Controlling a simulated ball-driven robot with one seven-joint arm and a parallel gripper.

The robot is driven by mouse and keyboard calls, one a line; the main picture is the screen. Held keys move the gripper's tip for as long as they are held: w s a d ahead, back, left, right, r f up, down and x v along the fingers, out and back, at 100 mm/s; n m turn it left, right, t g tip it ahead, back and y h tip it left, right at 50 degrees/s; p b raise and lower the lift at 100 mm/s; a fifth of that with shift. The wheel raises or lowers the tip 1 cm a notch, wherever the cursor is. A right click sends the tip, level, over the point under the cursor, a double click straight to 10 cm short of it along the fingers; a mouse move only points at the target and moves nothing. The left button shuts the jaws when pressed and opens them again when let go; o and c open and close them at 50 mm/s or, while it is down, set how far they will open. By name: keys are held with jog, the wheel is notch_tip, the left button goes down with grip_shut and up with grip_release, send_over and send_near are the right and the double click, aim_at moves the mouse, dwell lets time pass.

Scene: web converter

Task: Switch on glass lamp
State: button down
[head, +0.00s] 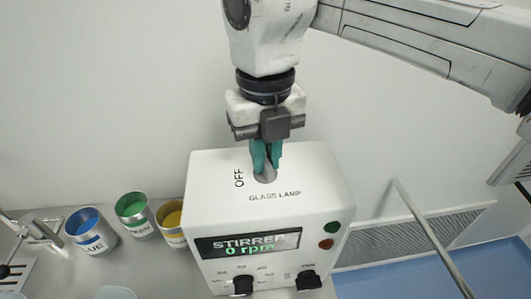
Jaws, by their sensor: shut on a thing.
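A white control box (205,195) stands on the bench below my arm. Its top carries the label "GLASS LAMP" (275,196) and the word "OFF" (239,178) to the left of a small round grey switch base (268,177). My gripper (265,172) points down with its teal fingers close together at this switch, shut on the switch's knob. The fingers hide the knob itself, so its exact position cannot be told. The front display (247,245) reads "STIRRER 0 rpm".
Blue (91,231), green (134,212) and yellow (173,219) paint cans stand left of the box. Black knobs (243,285) and green and red buttons (326,243) are on its front. A grey rail (430,235) and a floor vent (400,240) are at right.

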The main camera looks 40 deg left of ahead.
jog(key=shift+r+m, duration=0.1)
jog(key=shift+m, duration=1.1)
jog(key=c, duration=1.1)
grip_release()
jog(key=shift+c, duration=0.2)
notch_tip(320, 180, up, 11)
jog(key=b, duration=0.2)
